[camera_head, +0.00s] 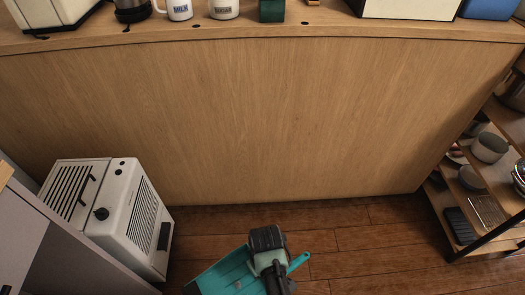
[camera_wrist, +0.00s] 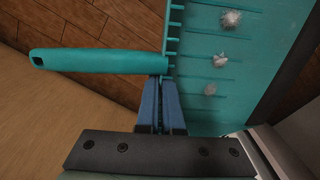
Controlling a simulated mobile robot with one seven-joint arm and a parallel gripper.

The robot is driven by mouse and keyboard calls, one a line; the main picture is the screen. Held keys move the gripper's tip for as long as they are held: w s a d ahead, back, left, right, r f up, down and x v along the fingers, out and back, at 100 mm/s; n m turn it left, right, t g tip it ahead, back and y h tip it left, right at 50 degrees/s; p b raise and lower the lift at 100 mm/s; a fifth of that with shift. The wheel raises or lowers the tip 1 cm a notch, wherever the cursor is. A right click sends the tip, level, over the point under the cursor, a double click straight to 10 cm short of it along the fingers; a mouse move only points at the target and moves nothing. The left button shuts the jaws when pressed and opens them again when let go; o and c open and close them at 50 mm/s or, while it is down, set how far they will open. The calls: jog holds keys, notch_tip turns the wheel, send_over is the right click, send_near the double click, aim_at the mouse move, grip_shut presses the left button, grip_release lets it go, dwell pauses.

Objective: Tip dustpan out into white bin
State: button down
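The teal dustpan (camera_head: 228,274) is at the bottom centre of the head view, over the wooden floor. In the wrist view its pan (camera_wrist: 245,60) fills the upper right and its handle (camera_wrist: 95,61) points left. Three small crumpled whitish bits (camera_wrist: 231,19) lie on the ribbed pan. My gripper (camera_wrist: 161,82) is shut on the dustpan where the handle meets the pan. In the head view my wrist hides the fingertips. I cannot make out a clear white bin; a pale surface (camera_wrist: 302,130) shows at the lower right of the wrist view.
A white vented box with a knob (camera_head: 128,205) stands on the floor at left, beside a grey cabinet side (camera_head: 75,262). A wooden counter panel (camera_head: 260,115) rises ahead, with mugs (camera_head: 180,10) on top. A shelf rack (camera_head: 490,180) stands at right. Floor (camera_head: 370,240) between is clear.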

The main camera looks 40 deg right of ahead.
jog(key=shift+a+r+h, duration=0.3)
jog(key=shift+h, duration=0.1)
jog(key=a+h, duration=0.1)
jog(key=r+h, duration=0.1)
jog(key=shift+w+a+r+h, duration=0.1)
jog(key=shift+a+r+h, duration=0.15)
jog(key=shift+a+h, duration=0.15)
jog(key=shift+w+a+r+h+b, duration=0.1)
jog(key=shift+a+r+h+b, duration=0.2)
jog(key=shift+a+h+b, duration=0.2)
jog(key=shift+a+r+h+b, duration=0.25)
jog(key=shift+a+h+b, duration=0.15)
jog(key=shift+a, duration=0.05)
jog(key=a+r+h, duration=0.1)
jog(key=a+r+h+b, duration=0.1)
jog(key=a, duration=0.1)
jog(key=shift+w+g, duration=0.15)
jog(key=shift+g, duration=0.15)
jog(key=a+r+h, duration=0.2)
jog(key=a+h, duration=0.2)
jog(key=a, duration=0.1)
jog(key=shift+w+a+r, duration=0.15)
jog(key=shift+a+r, duration=0.15)
jog(key=shift+r, duration=0.1)
jog(key=shift+w+p, duration=0.1)
jog(key=shift+p, duration=0.25)
